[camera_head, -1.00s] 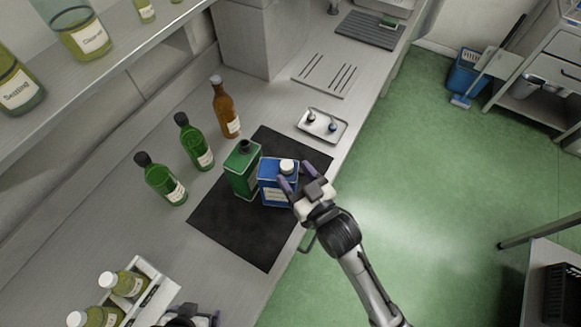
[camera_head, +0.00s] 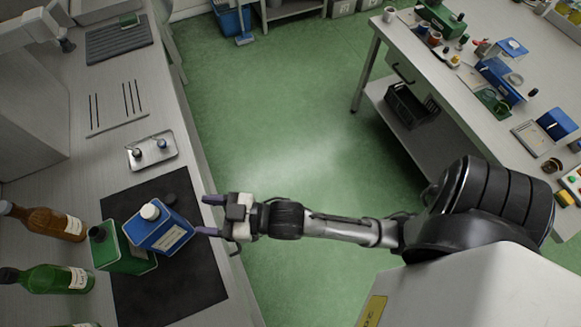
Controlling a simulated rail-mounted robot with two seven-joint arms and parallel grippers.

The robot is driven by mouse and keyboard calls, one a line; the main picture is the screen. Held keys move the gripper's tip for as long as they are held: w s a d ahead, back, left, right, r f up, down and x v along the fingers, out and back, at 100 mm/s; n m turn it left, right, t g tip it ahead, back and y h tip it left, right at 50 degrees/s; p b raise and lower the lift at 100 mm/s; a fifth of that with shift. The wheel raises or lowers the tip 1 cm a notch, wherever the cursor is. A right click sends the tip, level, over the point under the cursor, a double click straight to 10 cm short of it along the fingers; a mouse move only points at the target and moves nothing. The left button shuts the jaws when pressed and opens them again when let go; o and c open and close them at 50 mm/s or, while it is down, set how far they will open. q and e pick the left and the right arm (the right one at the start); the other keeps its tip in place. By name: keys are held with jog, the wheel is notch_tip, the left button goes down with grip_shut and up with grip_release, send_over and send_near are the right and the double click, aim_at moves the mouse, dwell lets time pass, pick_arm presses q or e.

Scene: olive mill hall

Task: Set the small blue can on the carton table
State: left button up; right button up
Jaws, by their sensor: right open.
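The small blue can (camera_head: 162,236), with a white cap and a white label, stands on a black mat (camera_head: 165,292) on the left counter. A green can (camera_head: 119,250) stands close on its left; I cannot tell whether the two touch. My right gripper (camera_head: 207,215) is open, its fingers pointing left at the blue can's right side. Its lower fingertip is very near the can; contact cannot be told. My left gripper is out of view. No table is clearly marked as the carton table; a work table (camera_head: 450,92) stands at the right.
A metal tray (camera_head: 169,158) with two small items lies behind the mat. The work table carries many objects, with a black crate (camera_head: 407,106) below.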

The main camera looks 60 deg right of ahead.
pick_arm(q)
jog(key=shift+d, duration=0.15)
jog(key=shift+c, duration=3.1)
pick_arm(e)
jog(key=s+d+f+m+g+h, duration=0.1)
jog(key=s+d+f+g+h, duration=0.3)
jog(key=s, duration=0.5)
jog(key=s+d+f+m+g+h, duration=0.2)
jog(key=s+d+f+g+h, duration=0.2)
jog(key=s+d+f+g, duration=0.4)
notch_tip(320, 180, down, 3)
jog(key=shift+s+d+f, duration=0.1)
jog(key=shift+s+d, duration=0.25)
jog(key=shift+s, duration=0.55)
